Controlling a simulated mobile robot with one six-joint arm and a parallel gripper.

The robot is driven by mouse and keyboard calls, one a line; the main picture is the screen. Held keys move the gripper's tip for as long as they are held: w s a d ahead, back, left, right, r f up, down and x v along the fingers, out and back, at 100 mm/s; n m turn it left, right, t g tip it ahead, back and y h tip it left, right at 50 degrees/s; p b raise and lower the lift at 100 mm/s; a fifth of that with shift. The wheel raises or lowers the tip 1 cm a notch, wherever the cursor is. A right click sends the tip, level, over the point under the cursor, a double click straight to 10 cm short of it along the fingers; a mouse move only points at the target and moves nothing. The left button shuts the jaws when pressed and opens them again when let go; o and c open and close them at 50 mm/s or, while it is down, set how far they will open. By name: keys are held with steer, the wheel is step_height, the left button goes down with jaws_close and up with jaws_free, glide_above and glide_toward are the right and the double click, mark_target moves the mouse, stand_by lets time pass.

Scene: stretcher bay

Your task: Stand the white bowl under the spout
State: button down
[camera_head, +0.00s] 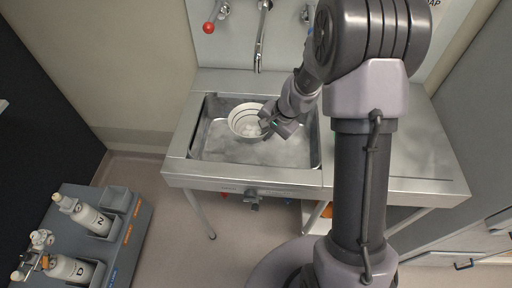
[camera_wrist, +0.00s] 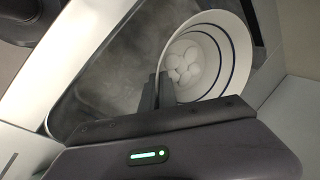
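The white bowl (camera_head: 237,129) with dark rings is in the steel sink basin (camera_head: 210,150), toward its back. It also fills the upper right of the wrist view (camera_wrist: 236,55), with several pale round shapes inside. My gripper (camera_head: 267,127) is at the bowl's right rim in the head view. In the wrist view my gripper (camera_wrist: 158,92) has one finger inside the rim and one outside, close together, shut on it. I cannot tell whether the bowl touches the basin floor. The curved spout (camera_head: 262,40) hangs from the back wall, above and slightly right of the bowl.
A red-knobbed lever (camera_head: 209,27) is left of the spout, and another fitting (camera_head: 306,14) is at its right. A steel drainboard (camera_head: 425,150) lies right of the basin. A grey rack (camera_head: 122,228) with bottles stands on the floor at left. The front of the basin is clear.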

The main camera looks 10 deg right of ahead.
mark_target(263, 157)
steer(key=w+m, duration=0.1)
steer(key=w+m+h, duration=0.1)
steer(key=m, duration=0.1)
steer(key=w+m+p, duration=0.1)
steer(key=shift+w+d+t, duration=0.2)
steer(key=shift+d+t, duration=0.2)
steer(key=shift+w+f+m+h+b, duration=0.2)
steer(key=shift+f+m+h+b, duration=0.15)
steer(key=shift+f+b, duration=0.4)
step_height(263, 157, down, 16)
steer(key=b, duration=1.2)
steer(key=shift+d+b, duration=0.1)
steer(key=shift+b, duration=0.2)
steer(key=shift+r+p, duration=0.2)
steer(key=shift+p, duration=0.1)
steer(key=shift+f, duration=0.2)
steer(key=c, duration=1.7)
jaws_free()
